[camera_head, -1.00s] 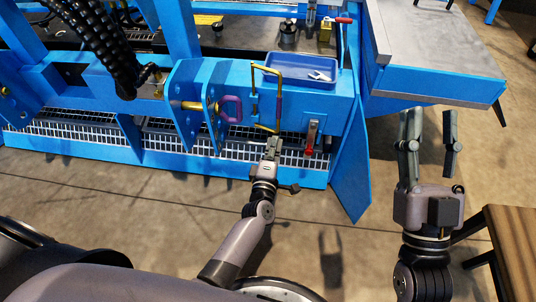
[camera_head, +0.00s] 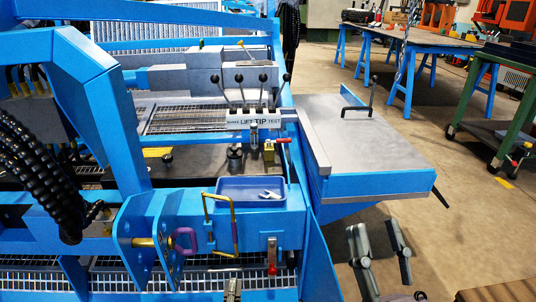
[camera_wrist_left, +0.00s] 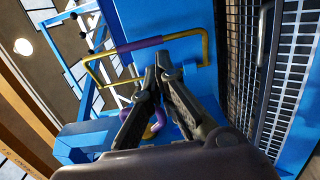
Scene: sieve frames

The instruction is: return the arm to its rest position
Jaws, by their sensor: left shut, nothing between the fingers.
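My left gripper (camera_head: 233,291) shows only its tips at the bottom edge of the head view, just below the yellow handle (camera_head: 206,214) with the purple grip. In the left wrist view my left gripper (camera_wrist_left: 160,72) has its fingertips together and empty. There the yellow handle's purple grip (camera_wrist_left: 138,44) is behind and left of the tips; I cannot tell the gap. My right gripper (camera_head: 374,236) is open and empty at the lower right, with its two fingers apart over the floor. Most of both arms is outside the head view.
A blue tray (camera_head: 228,184) with a silver tool sits on the blue machine beam. A purple ring (camera_head: 193,234) is on a pin to its left. A grey-topped side table (camera_head: 385,140) stands right. Open floor lies beyond it.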

